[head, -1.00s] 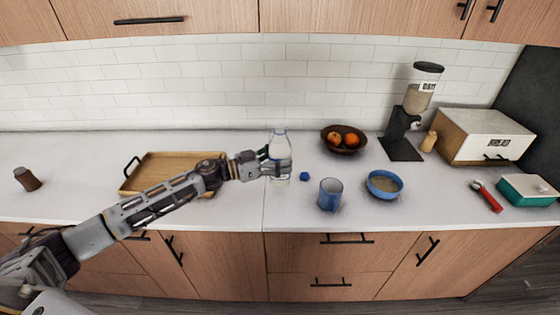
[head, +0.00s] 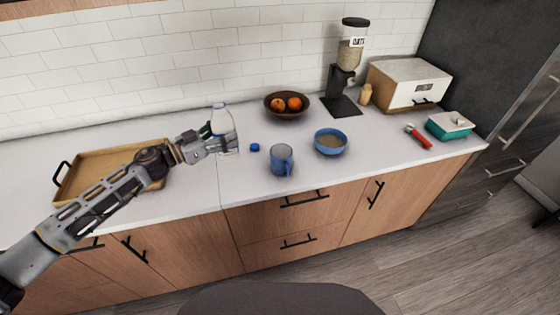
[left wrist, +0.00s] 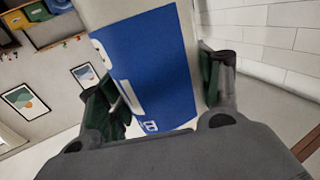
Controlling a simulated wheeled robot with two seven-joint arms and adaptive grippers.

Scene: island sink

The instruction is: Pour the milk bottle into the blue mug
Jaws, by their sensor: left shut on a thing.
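The white milk bottle (head: 222,118) stands upright at the left part of the counter in the head view, partly covered by my gripper. My left gripper (head: 222,143) is shut on it. In the left wrist view the bottle's white body and blue label (left wrist: 155,70) fill the space between the two fingers (left wrist: 165,90). The blue mug (head: 281,160) stands upright on the counter, to the right of the bottle and nearer the front edge, apart from it. A small blue cap (head: 255,147) lies on the counter between them. My right gripper is not in view.
A blue bowl (head: 330,142) stands right of the mug. A brown fruit bowl (head: 287,104) is behind. A wooden tray (head: 95,165) lies left, beneath my arm. A grain dispenser (head: 345,75), bread box (head: 408,84) and teal dish (head: 449,126) stand farther right.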

